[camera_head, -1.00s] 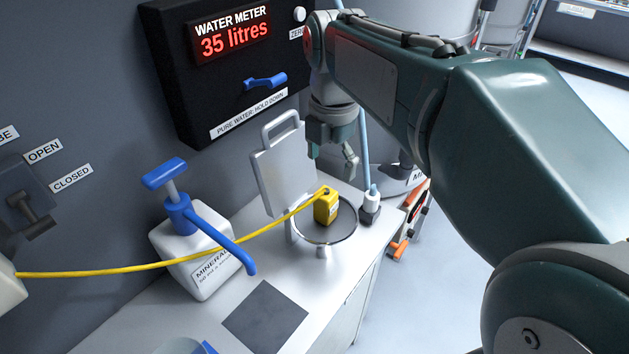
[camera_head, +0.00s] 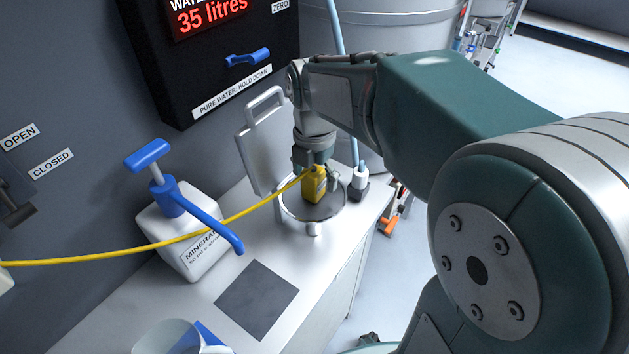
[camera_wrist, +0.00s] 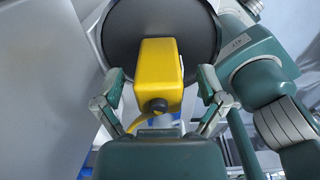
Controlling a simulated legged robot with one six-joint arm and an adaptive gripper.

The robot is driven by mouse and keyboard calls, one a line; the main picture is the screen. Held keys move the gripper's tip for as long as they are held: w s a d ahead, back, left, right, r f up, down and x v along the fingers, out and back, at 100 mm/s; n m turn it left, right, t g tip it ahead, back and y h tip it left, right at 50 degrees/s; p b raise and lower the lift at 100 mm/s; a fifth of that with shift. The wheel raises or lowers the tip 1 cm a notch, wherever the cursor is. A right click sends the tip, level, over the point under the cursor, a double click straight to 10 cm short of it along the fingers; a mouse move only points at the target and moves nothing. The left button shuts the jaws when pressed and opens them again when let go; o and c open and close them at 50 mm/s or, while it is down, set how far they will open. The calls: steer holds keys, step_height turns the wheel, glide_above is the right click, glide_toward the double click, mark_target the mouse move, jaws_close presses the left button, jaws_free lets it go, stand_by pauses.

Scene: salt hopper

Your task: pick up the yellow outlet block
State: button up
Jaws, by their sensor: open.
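The yellow outlet block (camera_head: 314,186) stands on a round dark plate with a metal rim (camera_head: 299,214), beside an upright grey lid. A yellow cable (camera_head: 230,221) runs from the block to the left. My gripper (camera_head: 321,178) is down at the block, partly hidden by it in the head view. In the wrist view the yellow block (camera_wrist: 159,68) lies between the two open fingers of my gripper (camera_wrist: 160,95), with a gap on each side. The fingers do not visibly touch it. The round plate (camera_wrist: 205,38) shows behind it.
A white mineral jug (camera_head: 192,240) with a blue pump stands left of the plate, and the cable passes across it. The grey lid (camera_head: 255,150) rises just behind my gripper. A dark square (camera_head: 256,300) lies on the counter in front.

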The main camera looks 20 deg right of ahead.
steer(key=shift+a+f, duration=0.2)
steer(key=shift+a, duration=0.1)
steer(key=shift+d, duration=0.15)
jaws_close()
